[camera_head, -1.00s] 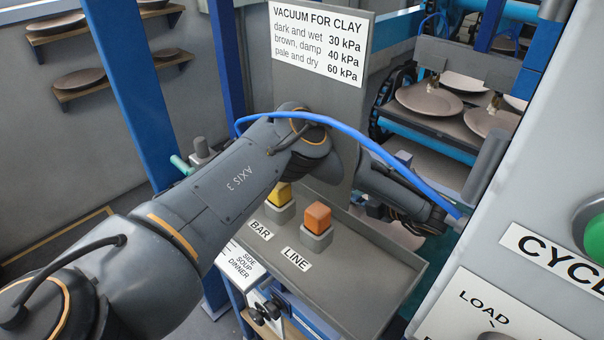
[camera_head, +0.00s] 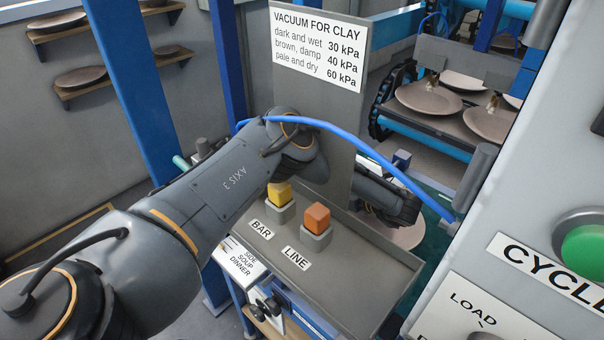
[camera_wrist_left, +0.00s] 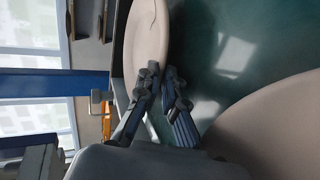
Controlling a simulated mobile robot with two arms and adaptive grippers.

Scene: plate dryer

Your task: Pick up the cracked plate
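In the left wrist view, a pale beige plate (camera_wrist_left: 150,28) stands at the top with a thin dark crack-like line near its upper rim. In the head view my left arm reaches behind the sign panel. The left gripper (camera_head: 408,210) is partly hidden there, over a pale plate (camera_head: 408,236). My right gripper is out of view.
A second plate (camera_wrist_left: 275,130) is close on the right in the wrist view. The sign panel (camera_head: 322,95), orange button (camera_head: 316,217) and yellow button (camera_head: 279,194) stand near my arm. More plates sit on a rack (camera_head: 428,97). A cabinet (camera_head: 540,180) stands at right.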

